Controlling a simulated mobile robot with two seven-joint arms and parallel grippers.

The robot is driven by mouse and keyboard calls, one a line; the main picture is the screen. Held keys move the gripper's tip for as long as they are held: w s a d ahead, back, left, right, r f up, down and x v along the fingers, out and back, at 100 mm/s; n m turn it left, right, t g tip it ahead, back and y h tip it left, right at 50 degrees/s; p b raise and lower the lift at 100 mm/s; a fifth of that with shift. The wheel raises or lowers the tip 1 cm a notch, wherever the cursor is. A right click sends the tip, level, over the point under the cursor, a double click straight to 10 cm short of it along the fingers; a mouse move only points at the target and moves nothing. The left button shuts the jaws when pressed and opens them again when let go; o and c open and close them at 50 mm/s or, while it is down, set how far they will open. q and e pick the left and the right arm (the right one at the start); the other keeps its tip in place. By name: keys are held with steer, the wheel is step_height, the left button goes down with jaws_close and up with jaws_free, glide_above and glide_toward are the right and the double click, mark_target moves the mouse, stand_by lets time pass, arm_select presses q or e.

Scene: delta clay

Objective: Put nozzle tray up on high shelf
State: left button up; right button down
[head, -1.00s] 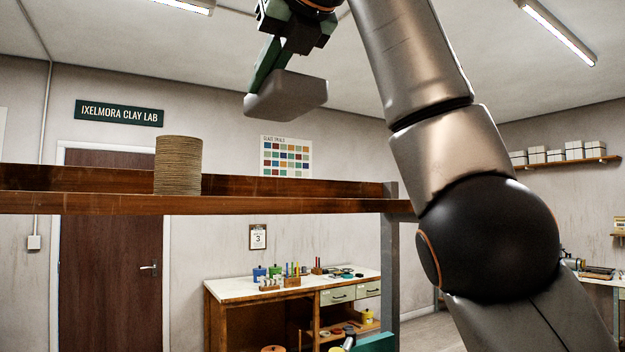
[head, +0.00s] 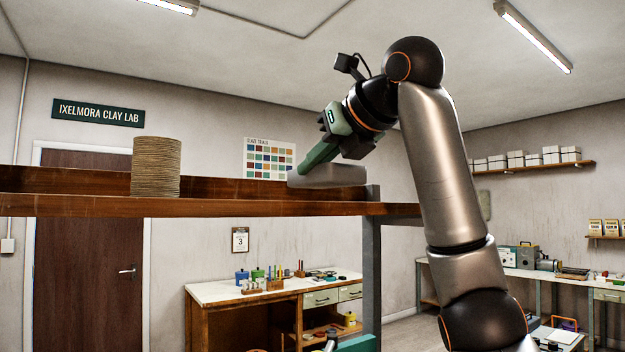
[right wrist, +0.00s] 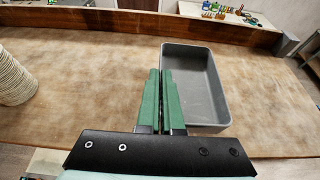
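The grey nozzle tray (head: 335,174) is at the right part of the high wooden shelf (head: 80,205). In the right wrist view the tray (right wrist: 205,85) looks like a shallow, empty rectangular box over the shelf board (right wrist: 110,55). My right gripper (head: 312,165) reaches down from the right, and its green fingers (right wrist: 166,85) are closed on the tray's left wall. The tray looks about level. Its underside is hidden by the shelf's front edge, so I cannot tell whether it touches the board. My left gripper is not in view.
A round stack of brown discs (head: 156,167) stands on the shelf to the left, well apart from the tray. A raised back board (right wrist: 100,20) closes the shelf's rear. A grey post (head: 371,270) stands at its right end. Bare board lies between stack and tray.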

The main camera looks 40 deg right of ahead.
steer(key=shift+f, duration=1.25)
steer(key=c, duration=1.1)
jaws_free()
steer(key=shift+f, duration=0.1)
steer(key=shift+s+r, duration=0.2)
steer(key=v, duration=1.1)
steer(key=shift+s+r+b, duration=0.1)
steer(key=shift+s+b, duration=0.15)
steer(key=shift+b, duration=0.15)
steer(key=shift+a, duration=0.1)
